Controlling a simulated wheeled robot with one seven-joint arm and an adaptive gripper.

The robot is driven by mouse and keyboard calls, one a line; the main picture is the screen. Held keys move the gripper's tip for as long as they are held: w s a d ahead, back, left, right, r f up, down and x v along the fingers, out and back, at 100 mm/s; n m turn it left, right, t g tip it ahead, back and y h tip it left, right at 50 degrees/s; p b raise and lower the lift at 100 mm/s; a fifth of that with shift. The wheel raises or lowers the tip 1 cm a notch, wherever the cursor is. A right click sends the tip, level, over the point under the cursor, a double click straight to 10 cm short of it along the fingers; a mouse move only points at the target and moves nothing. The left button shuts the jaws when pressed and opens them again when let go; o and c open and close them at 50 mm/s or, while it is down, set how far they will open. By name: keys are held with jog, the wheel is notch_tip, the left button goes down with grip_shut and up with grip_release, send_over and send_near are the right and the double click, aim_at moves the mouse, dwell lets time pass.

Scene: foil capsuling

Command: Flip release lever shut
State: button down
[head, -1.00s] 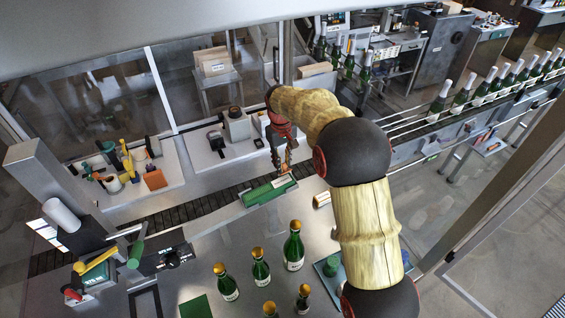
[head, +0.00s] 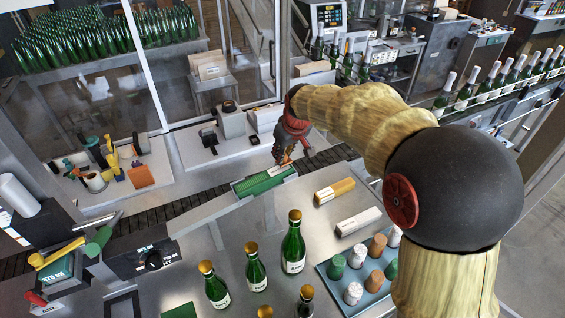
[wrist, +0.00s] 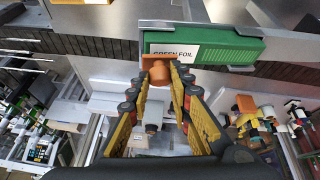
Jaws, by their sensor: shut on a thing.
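In the wrist view, my gripper (wrist: 163,76) points at a green box (wrist: 205,48) labelled "GREEN FOIL". Its fingertips close on a small orange knob-like piece (wrist: 158,74), which I take to be the release lever, at the box's left end. An orange plate (wrist: 147,50) stands beside the knob. In the head view, my gripper (head: 284,156) reaches down to the far end of the green foil box (head: 264,180), which lies in a metal holder. The lever is too small and hidden by my fingers to tell its position there.
Green bottles (head: 293,243) with gold tops stand in front. A yellow bar (head: 335,191), a white bar (head: 358,222) and a blue tray (head: 330,278) of stoppers lie right. A station with a yellow handle (head: 57,254) is at left. A dark conveyor (head: 165,215) runs behind.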

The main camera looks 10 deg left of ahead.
jog(key=shift+s+d+f+n+t+y+b, duration=0.15)
jog(key=shift+s+d+f+t+y+b, duration=0.3)
jog(key=shift+b, duration=2.65)
jog(key=shift+s+d+f+n+t+y+b, duration=0.15)
jog(key=shift+f+t+y+b, duration=0.45)
jog(key=shift+b, duration=2.5)
jog(key=b, duration=0.3)
jog(key=shift+r+t+y, duration=0.2)
jog(key=shift+t+y, duration=0.15)
jog(key=c, duration=1.6)
grip_release()
jog(key=shift+r, duration=0.1)
jog(key=v, duration=1.2)
jog(key=shift+s, duration=0.1)
